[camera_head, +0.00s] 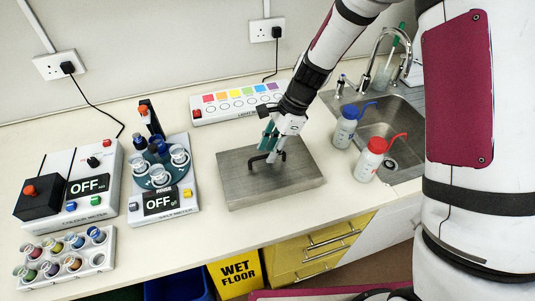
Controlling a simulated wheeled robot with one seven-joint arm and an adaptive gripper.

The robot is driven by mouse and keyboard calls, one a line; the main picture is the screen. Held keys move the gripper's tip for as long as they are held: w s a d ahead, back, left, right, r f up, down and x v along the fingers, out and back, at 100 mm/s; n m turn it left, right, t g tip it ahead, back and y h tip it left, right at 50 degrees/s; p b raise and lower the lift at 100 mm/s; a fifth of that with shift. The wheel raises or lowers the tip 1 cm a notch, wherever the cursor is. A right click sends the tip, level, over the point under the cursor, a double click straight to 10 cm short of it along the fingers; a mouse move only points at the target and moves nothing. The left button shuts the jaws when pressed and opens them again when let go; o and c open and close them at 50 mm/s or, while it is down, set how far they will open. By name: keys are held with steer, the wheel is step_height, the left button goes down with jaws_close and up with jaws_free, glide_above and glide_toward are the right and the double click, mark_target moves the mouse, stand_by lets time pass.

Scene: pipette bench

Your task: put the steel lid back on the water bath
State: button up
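The steel lid (305,178) is a flat grey brushed rectangle in the middle of the bench, with a dark arched handle (254,159) on top. It looks level. My gripper (273,156) points down at the handle, its fingertips overlapping the middle of the arch. From this angle I cannot tell whether the fingers are closed on the handle or only around it. No separate open water bath shows. Whether the bath lies under the lid is hidden.
Left of the lid stand a device with a round vial holder (160,172), another OFF-display device (85,187) and a vial rack (66,262). A colour-label strip (236,101) lies behind. Blue-topped (345,128) and red-topped (370,161) bottles stand right, by the sink (395,125).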

steer(key=s+v, duration=0.1)
steer(key=v, duration=0.8)
steer(key=shift+w+r+b, duration=0.15)
steer(key=shift+w+b, duration=0.3)
steer(key=shift+w, duration=0.05)
